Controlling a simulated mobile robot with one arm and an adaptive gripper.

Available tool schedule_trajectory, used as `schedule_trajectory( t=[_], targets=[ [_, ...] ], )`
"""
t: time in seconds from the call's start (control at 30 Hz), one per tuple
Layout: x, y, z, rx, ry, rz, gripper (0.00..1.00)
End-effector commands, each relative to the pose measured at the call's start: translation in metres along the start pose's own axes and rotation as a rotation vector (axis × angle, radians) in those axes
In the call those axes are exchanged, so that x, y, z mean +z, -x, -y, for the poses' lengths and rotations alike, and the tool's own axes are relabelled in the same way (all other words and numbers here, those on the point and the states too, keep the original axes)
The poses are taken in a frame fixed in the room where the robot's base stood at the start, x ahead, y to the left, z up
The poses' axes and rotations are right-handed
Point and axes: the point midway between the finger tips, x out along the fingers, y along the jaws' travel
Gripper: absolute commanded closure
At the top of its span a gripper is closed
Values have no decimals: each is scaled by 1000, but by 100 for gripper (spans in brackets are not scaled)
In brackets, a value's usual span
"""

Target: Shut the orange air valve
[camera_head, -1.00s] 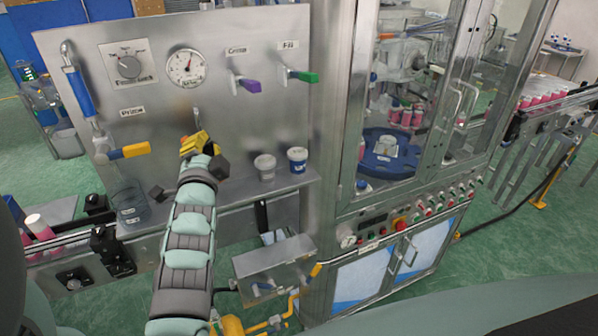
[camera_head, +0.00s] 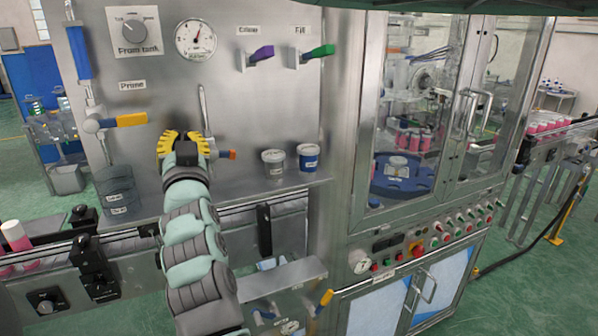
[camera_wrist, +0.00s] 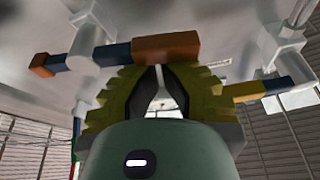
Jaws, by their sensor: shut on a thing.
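The orange air valve shows in the head view as a small orange tip (camera_head: 232,154) just right of my gripper, low on the steel panel. In the wrist view its long orange handle end (camera_wrist: 165,47) lies across my fingertips, with a blue section, a pale hub and a shorter orange end to the left. My gripper (camera_head: 183,140), with ribbed yellow fingers, is at the panel, shut on the handle; it also shows in the wrist view (camera_wrist: 160,75). My fingers hide most of the valve in the head view. The lever lies roughly level across the panel.
The Prime valve's yellow lever (camera_head: 132,119) is close on the left. A clear beaker (camera_head: 118,190) stands below it. A white cup (camera_head: 274,162) and a blue-labelled cup (camera_head: 308,157) stand on the shelf to the right. Purple (camera_head: 262,53) and green (camera_head: 319,51) valve levers are higher up.

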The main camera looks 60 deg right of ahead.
Motion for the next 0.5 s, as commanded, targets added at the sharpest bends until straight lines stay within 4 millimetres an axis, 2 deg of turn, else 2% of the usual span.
schedule_trajectory(
  t=[0.13,0.5],
  targets=[
    [8,2,2,-30,90,3,100],
    [12,4,5,-28,81,0,100]
  ],
)
